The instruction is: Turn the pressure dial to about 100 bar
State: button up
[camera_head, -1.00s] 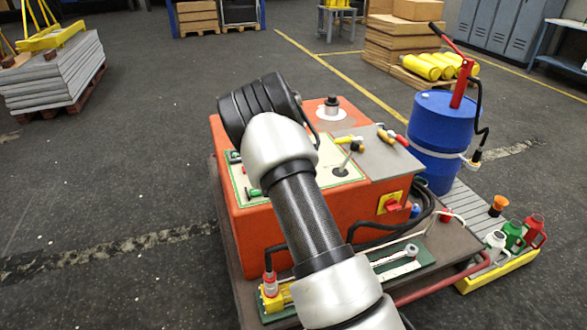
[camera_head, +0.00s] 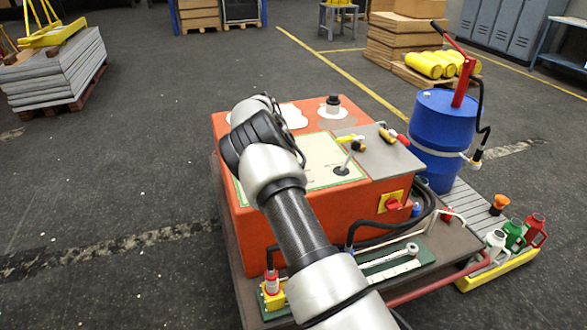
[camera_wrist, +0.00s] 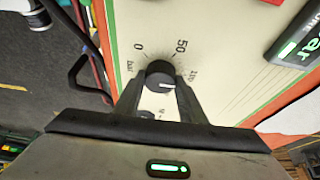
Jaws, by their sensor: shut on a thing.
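The pressure dial (camera_wrist: 160,75) is a small black round knob with a white pointer line on a cream panel (camera_wrist: 222,35). The printed scale shows 0 at upper left, 50 at upper right and a partly blurred 100 at right. The pointer line lies low on the knob and points right, roughly toward the 100 side; its exact reading is unclear. My gripper (camera_wrist: 160,85) is shut on the dial, one finger on each side. A dark display (camera_wrist: 300,45) with green light and the word "bar" shows at upper right. In the head view my arm hides the dial and gripper.
The panel tops an orange machine (camera_head: 330,212). A small lever (camera_head: 349,157), yellow and red handled tools (camera_head: 395,138) and a black-capped fitting (camera_head: 333,106) stand right of my arm. A blue drum (camera_head: 442,130) is beside the machine. Hoses run along the wrist view's left.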

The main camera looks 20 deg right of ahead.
dwell(0.4)
jog(key=o, duration=1)
jog(key=shift+o, duration=0.2)
jog(key=p+v, duration=0.3)
jog(key=v, duration=1.4)
jog(key=shift+r, duration=0.25)
